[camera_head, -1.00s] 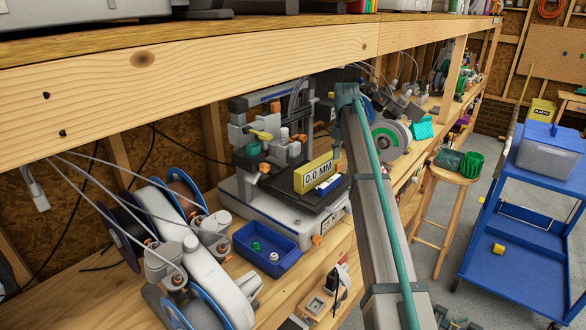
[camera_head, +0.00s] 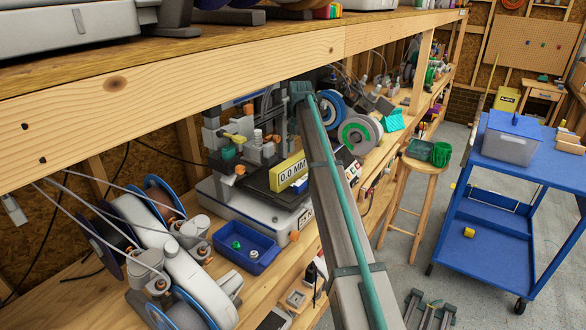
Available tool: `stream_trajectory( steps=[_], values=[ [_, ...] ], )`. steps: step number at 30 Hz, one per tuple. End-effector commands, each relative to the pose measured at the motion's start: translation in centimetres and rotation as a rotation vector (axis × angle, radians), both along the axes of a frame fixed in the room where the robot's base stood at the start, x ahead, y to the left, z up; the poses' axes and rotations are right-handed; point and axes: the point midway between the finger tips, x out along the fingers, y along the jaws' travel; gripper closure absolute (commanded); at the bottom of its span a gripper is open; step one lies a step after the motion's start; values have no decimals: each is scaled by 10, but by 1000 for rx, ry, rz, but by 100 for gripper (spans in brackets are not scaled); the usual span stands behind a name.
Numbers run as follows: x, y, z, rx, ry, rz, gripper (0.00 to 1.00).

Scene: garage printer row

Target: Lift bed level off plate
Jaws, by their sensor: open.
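A yellow block marked "0.0 MM" (camera_head: 291,170), which looks like the bed level, stands upright on the dark build plate (camera_head: 258,187) of a grey printer (camera_head: 240,203). A small blue piece (camera_head: 299,184) lies at the block's foot, on the side nearer my arm. My arm rises from the bottom of the view and passes just right of the block, covering part of the printer's right side.
A blue tray (camera_head: 247,249) with small parts sits in front of the printer. Filament spools (camera_head: 150,235) stand to the left. A thick wooden shelf beam (camera_head: 200,75) hangs above.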

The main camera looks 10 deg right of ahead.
Motion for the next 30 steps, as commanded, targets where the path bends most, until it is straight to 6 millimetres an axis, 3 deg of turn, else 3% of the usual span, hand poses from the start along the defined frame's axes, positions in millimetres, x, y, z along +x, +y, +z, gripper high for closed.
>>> stream_trajectory(
  steps=[8, 15, 28, 30],
  values=[
    [0, 1, -33, 0, 0, 0, 29],
    [0, 1, -37, 0, 0, -1, 29],
    [0, 1, -36, 0, 0, -1, 99],
    [0, 1, -36, 1, -1, -1, 100]
  ],
)
